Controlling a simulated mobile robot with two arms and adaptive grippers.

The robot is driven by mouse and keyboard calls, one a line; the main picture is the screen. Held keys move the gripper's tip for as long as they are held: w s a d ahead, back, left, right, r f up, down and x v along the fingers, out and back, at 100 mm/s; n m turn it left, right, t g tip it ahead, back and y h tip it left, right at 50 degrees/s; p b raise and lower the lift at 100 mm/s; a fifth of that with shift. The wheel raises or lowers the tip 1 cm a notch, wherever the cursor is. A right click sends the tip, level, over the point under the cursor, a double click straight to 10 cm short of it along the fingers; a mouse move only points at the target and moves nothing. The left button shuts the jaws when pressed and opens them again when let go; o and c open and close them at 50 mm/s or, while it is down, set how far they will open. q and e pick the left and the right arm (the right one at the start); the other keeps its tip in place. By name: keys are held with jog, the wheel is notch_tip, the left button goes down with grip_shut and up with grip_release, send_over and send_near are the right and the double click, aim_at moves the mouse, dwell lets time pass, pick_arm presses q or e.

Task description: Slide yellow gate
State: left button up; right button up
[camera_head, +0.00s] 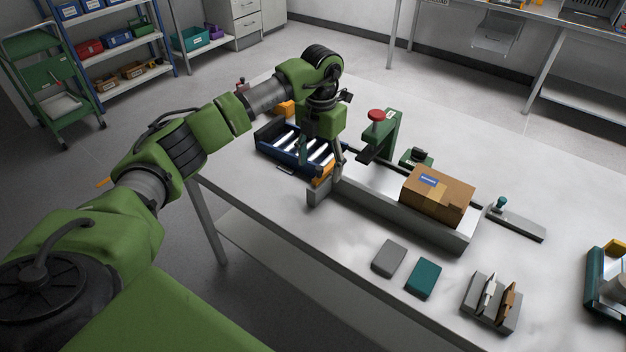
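The yellow gate (322,176) shows as a small yellow-orange piece at the near right end of the blue roller tray, beside a grey upright block. My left gripper (322,162) points down over this end of the tray, with its fingers close to the yellow piece. I cannot tell whether the fingers touch it or how far apart they are. Much of the gate is hidden behind the gripper and the block. My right gripper is not in view.
The blue roller tray (265,143) leads to a grey channel (385,212) holding a cardboard box (437,194). A green press with a red knob (377,115) stands behind. Grey (389,258) and teal (423,279) pads and a small holder (491,303) lie in front.

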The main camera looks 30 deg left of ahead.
pick_arm(q)
jog(key=shift+r, duration=0.1)
notch_tip(320, 180, up, 7)
jog(key=p, duration=0.5)
